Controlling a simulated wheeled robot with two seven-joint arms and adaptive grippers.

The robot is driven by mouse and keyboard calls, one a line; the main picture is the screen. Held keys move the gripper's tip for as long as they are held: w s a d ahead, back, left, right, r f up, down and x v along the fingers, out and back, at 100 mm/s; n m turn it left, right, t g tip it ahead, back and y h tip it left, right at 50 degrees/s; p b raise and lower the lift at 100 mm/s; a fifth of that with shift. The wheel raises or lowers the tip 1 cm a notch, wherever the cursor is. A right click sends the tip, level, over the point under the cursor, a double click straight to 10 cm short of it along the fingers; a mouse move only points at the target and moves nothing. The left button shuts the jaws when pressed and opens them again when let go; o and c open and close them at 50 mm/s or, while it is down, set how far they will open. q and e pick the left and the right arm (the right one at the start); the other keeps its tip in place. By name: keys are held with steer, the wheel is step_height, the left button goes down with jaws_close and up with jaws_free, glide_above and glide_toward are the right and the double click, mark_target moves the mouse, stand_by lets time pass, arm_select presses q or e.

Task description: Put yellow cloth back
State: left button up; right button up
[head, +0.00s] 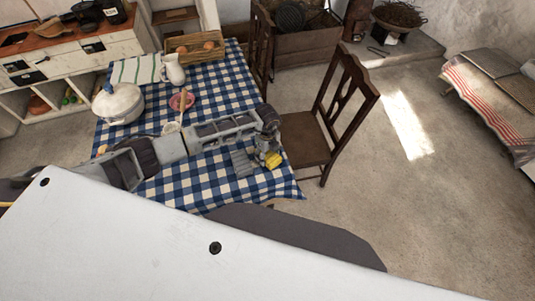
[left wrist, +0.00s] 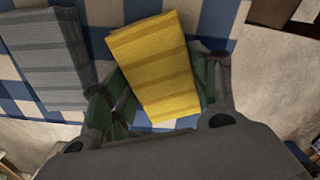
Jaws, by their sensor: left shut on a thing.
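The yellow cloth (left wrist: 155,65) is folded and lies between the fingers of my left gripper (left wrist: 160,95) in the left wrist view. In the head view the yellow cloth (head: 273,160) shows as a small patch at the near right part of the table. My left gripper (head: 268,150) is shut on it, above the checked tablecloth; I cannot tell whether the cloth touches the table. A folded grey cloth (left wrist: 45,62) lies to the left of it, and also shows in the head view (head: 243,163). My right gripper is not in view.
The table with a blue checked tablecloth (head: 215,72) holds a white pot (head: 119,104), a white jug (head: 173,70), a pink plate (head: 182,101) and a wooden crate (head: 194,46). A wooden chair (head: 325,120) stands close at the right. The floor beyond is clear.

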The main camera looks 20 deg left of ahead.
arm_select(q)
steer(key=shift+f, duration=0.15)
steer(key=o, duration=1.1)
steer(key=shift+r, duration=0.3)
step_height(320, 180, up, 12)
steer(key=shift+f+b, duration=0.15)
steer(key=shift+b, duration=0.7)
